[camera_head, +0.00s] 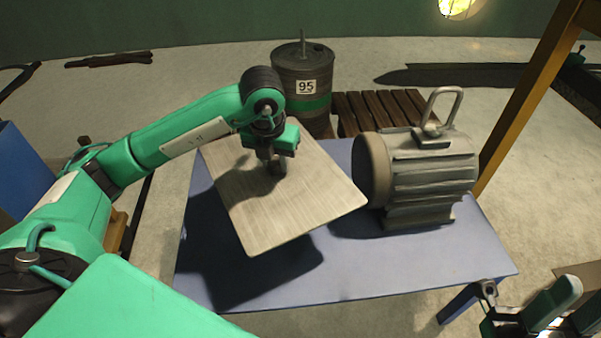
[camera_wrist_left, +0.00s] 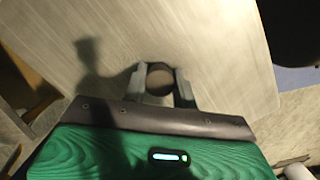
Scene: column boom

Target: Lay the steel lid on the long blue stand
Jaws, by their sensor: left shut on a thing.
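The steel lid (camera_head: 283,198) is a flat, pale grey rectangular plate with a brushed surface. It hangs tilted above the left part of the long blue stand (camera_head: 400,275), with its shadow on the blue top. My left gripper (camera_head: 275,166) is shut on the lid's round knob. In the left wrist view, the two fingers (camera_wrist_left: 161,82) stand on either side of the dark knob, and the lid (camera_wrist_left: 210,45) fills most of the picture. Part of my right arm (camera_head: 540,308) shows at the lower right; I cannot tell whether its gripper is open or shut.
A grey ribbed motor (camera_head: 430,165) with a top handle stands on the stand's right part, close to the lid's right corner. A drum marked 95 (camera_head: 303,85) and a slatted wooden pallet (camera_head: 375,112) are behind. The front of the blue top is clear.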

